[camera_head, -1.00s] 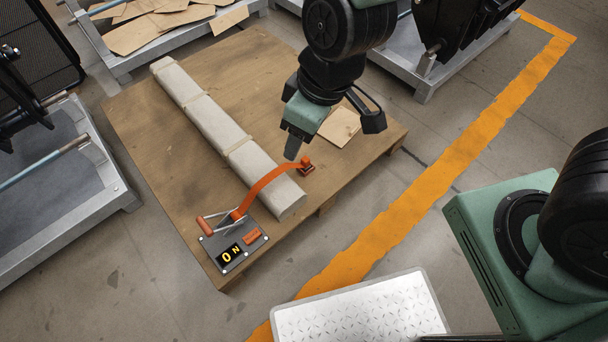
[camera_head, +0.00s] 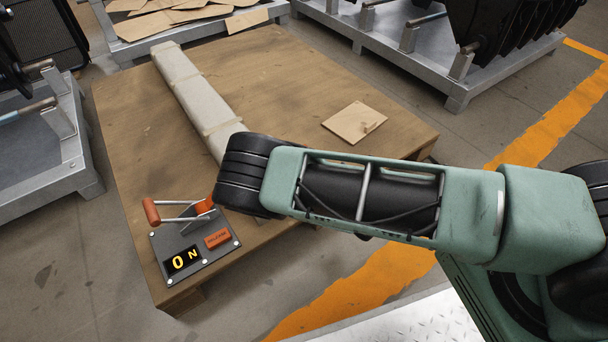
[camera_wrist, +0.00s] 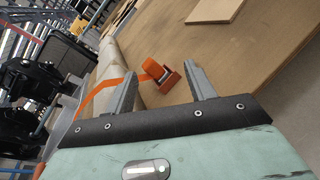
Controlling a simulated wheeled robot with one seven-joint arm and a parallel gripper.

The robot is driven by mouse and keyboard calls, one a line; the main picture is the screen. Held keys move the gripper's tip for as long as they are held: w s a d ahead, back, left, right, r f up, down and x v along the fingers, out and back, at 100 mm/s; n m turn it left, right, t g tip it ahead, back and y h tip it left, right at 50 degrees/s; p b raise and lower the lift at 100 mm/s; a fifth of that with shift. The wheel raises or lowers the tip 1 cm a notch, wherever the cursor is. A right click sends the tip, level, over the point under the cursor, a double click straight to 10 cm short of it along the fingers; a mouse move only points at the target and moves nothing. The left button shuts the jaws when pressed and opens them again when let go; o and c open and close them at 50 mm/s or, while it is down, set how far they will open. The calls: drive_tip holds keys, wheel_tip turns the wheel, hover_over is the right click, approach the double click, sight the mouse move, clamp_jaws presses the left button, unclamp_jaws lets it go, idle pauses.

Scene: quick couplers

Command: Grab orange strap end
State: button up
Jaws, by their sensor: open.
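In the wrist view the orange strap end (camera_wrist: 156,72), a small orange block with a dark metal part, lies on the wooden pallet top between and just beyond the fingertips of my gripper (camera_wrist: 154,76). My gripper is open and empty. The orange strap (camera_wrist: 98,92) runs from the left toward the strap end, passing by the left finger. In the head view my arm hides the gripper, the strap end and most of the strap. The grey ratchet unit (camera_head: 200,262) shows there, with an orange-handled lever and a display reading 0 N.
A long pale wrapped beam (camera_head: 190,88) lies across the wooden pallet top (camera_head: 290,75). A thin wooden board (camera_head: 350,122) lies at its right. Metal racks (camera_head: 455,98) stand behind and to the left. An orange floor line (camera_head: 545,130) runs on the right.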

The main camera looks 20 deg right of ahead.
drive_tip(key=f+n+y+b, duration=0.1)
drive_tip(key=f+n, duration=0.1)
drive_tip(key=f+n+t+y+b, duration=0.1)
drive_tip(key=f+n+y, duration=0.1)
drive_tip(key=n, duration=0.1)
drive_tip(key=f+n+y+b, duration=0.1)
drive_tip(key=f+n+b, duration=0.1)
drive_tip(key=n, duration=0.1)
drive_tip(key=shift+s+t+y, duration=0.3)
drive_tip(key=shift+s+y, duration=0.1)
drive_tip(key=shift+a+f+n+y, duration=0.15)
drive_tip(key=shift+n+y, duration=0.15)
drive_tip(key=shift+n, duration=0.2)
drive_tip(key=shift+a+n+b, duration=0.1)
drive_tip(key=shift+n+b, duration=0.2)
drive_tip(key=shift+b, duration=0.05)
drive_tip(key=b+x, duration=0.3)
drive_tip(key=x, duration=0.7)
drive_tip(key=shift+w+a, duration=0.2)
drive_tip(key=shift+w, duration=0.15)
drive_tip(key=b+x, duration=0.1)
drive_tip(key=x, duration=0.1)
drive_tip(key=b+x, duration=0.1)
drive_tip(key=x, duration=0.2)
drive_tip(key=shift+w+r, duration=0.15)
drive_tip(key=shift+r, duration=0.05)
drive_tip(key=shift+w+a+r, duration=0.1)
drive_tip(key=shift+w+a, duration=0.05)
drive_tip(key=shift+w, duration=0.3)
drive_tip(key=c, duration=1.1)
